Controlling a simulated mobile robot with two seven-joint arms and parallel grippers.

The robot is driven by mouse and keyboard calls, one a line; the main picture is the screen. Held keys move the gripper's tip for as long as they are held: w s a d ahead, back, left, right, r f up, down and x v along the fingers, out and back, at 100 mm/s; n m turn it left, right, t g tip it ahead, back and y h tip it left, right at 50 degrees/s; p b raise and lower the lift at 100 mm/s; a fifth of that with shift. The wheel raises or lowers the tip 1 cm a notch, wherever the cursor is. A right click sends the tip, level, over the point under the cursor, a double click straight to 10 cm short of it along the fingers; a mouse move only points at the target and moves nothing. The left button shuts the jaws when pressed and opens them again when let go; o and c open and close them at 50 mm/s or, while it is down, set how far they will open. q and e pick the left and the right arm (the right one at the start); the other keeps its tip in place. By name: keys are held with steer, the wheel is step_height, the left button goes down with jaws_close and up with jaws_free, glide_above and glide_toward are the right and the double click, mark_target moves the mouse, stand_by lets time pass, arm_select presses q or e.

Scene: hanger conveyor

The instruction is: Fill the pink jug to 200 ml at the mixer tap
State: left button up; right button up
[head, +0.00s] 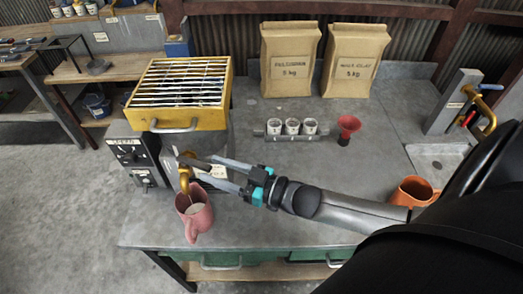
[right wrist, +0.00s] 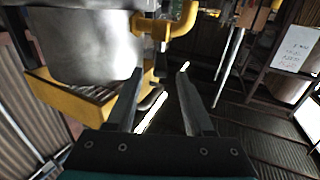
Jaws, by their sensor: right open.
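The pink jug (head: 196,216) stands upright near the front left edge of the bench, its handle toward the front. The brass mixer tap (head: 185,176) is directly above the jug's mouth. The tap's yellow body (right wrist: 160,30) also shows at the top of the right wrist view, beside the grey metal drum (right wrist: 85,45). My right gripper (head: 204,167) is open and reaches in from the right at the tap. In the right wrist view its two fingers (right wrist: 160,80) are apart, with a dark lever-like part between or just beyond them; contact is unclear. The jug's level cannot be read. My left gripper is out of view.
A yellow slatted hopper (head: 180,92) sits above the drum, with a control box (head: 138,160) to its left. An orange jug (head: 414,191) is at right, partly behind my arm.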

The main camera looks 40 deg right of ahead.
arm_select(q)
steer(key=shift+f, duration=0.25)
arm_select(e)
steer(key=v, duration=1.1)
steer(key=shift+s, duration=0.1)
stand_by(3.0)
